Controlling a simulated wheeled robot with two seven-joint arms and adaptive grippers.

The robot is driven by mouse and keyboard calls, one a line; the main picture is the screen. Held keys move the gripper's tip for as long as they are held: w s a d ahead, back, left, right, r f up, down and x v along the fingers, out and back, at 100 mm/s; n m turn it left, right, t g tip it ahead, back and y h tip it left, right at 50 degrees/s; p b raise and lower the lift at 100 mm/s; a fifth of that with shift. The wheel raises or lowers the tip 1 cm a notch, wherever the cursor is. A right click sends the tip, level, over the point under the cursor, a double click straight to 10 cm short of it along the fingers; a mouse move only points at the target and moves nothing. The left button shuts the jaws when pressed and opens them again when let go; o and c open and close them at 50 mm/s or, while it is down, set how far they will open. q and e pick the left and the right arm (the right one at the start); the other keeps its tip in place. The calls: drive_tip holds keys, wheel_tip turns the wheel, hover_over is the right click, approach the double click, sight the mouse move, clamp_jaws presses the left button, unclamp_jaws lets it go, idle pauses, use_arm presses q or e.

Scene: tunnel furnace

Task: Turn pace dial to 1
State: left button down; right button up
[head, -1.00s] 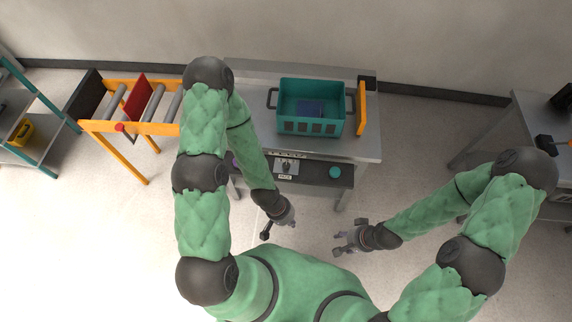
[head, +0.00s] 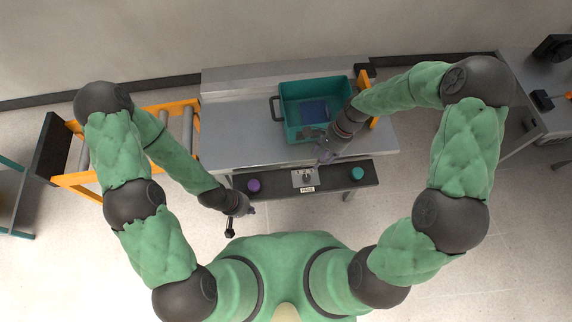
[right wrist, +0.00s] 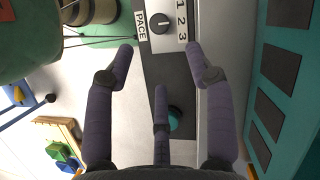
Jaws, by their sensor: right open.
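The pace dial (right wrist: 160,22) is a round black knob on a light plate with the numbers 1, 2 and 3 beside it and a PACE label (right wrist: 140,25). Its pointer seems to face the 2, but it is small. In the head view the dial (head: 307,177) sits in the middle of the dark control panel (head: 280,188). My right gripper (head: 326,152) is above the panel's back edge, near the dial and apart from it. In the right wrist view its fingers (right wrist: 159,56) are spread and empty. My left gripper (head: 241,213) hangs in front of the panel's left end; its finger opening is unclear.
A purple button (head: 254,186) and a teal button (head: 358,173) flank the dial. A teal crate (head: 276,108) stands on the grey table (head: 228,135) behind, under my right forearm. An orange roller conveyor (head: 75,181) is at left. The floor before the panel is clear.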

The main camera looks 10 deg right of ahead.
sight(307, 177)
drive_tip(key=b+x, duration=0.3)
drive_tip(key=x, duration=0.7)
drive_tip(key=shift+s+a+f, duration=0.1)
drive_tip(key=shift+f, duration=0.15)
clamp_jaws()
